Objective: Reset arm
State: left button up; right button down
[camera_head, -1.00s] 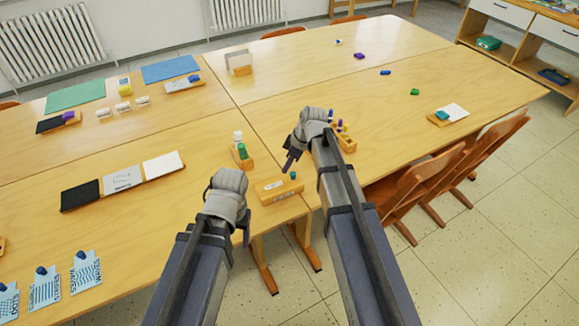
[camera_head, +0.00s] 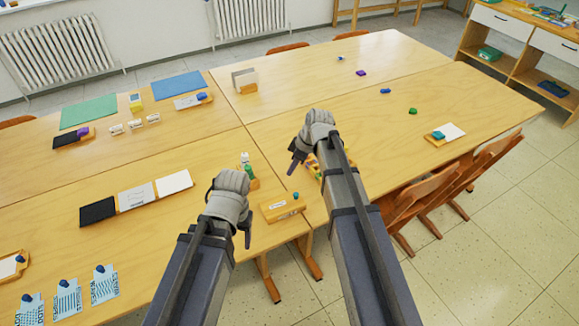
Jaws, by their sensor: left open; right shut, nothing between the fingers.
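My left gripper (camera_head: 245,236) hangs in front of the near table edge, left of a small wooden block with a label and a teal piece (camera_head: 283,207). It is open, with nothing seen in it. My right gripper (camera_head: 294,166) is over the table, above and right of that block. It is shut and empty. My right arm partly hides a wooden holder with coloured pieces (camera_head: 311,163) behind it.
A small green-and-white bottle holder (camera_head: 248,180) stands between the grippers. Dark, grey and white cards (camera_head: 137,197) lie left. Blue cards (camera_head: 67,299) lie at lower left. Chairs (camera_head: 412,204) stand along the right edge. The table's (camera_head: 330,85) back middle is mostly clear.

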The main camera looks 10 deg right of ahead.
jog(key=s+a+m+g+h, duration=0.1)
jog(key=s+a+m+h, duration=0.1)
jog(key=s, duration=0.9)
jog(key=s+a+f+m+g+h, duration=0.1)
jog(key=s+a+m, duration=0.4)
jog(key=s, duration=0.6)
jog(key=shift+m+h, duration=0.6)
jog(key=shift+h, duration=0.3)
jog(key=shift+f, duration=0.1)
